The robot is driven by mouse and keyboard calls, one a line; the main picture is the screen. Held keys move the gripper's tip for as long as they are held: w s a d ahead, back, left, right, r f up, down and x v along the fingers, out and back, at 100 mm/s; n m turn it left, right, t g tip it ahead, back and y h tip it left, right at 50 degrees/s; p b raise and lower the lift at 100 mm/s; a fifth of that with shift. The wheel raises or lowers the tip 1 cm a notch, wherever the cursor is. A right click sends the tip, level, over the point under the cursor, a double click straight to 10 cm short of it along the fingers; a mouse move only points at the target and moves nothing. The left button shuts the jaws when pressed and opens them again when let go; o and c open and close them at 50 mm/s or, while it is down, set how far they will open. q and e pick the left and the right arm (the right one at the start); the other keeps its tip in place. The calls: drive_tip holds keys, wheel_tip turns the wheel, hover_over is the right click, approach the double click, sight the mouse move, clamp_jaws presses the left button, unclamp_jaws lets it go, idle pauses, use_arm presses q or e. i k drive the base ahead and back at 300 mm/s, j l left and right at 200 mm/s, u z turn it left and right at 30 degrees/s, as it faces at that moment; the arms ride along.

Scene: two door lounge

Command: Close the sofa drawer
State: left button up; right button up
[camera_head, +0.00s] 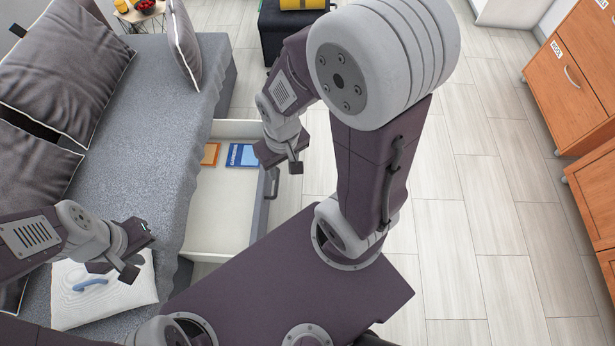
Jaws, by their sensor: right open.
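The sofa drawer (214,200) is pulled out from under the grey sofa (145,105). It is white inside, with a grey front panel on its right and a handle (272,183) on that panel. My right gripper (295,167) is open, above the front panel near the far end of the handle; I cannot tell whether it touches. My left gripper (138,250) is over the sofa seat, left of the drawer; its finger gap is not clear.
A blue book (243,155) and an orange book (211,153) lie in the drawer. A white cushion (105,290) lies on the seat. A black ottoman (285,28) stands beyond the drawer. Wooden cabinets (575,80) line the right side; the tiled floor between is clear.

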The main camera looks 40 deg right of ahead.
sight(228, 213)
drive_tip(key=l+z, duration=0.3)
drive_tip(key=l, duration=0.3)
drive_tip(key=i+l+u, duration=0.2)
drive_tip(key=i+l, duration=0.15)
drive_tip(key=l, duration=0.3)
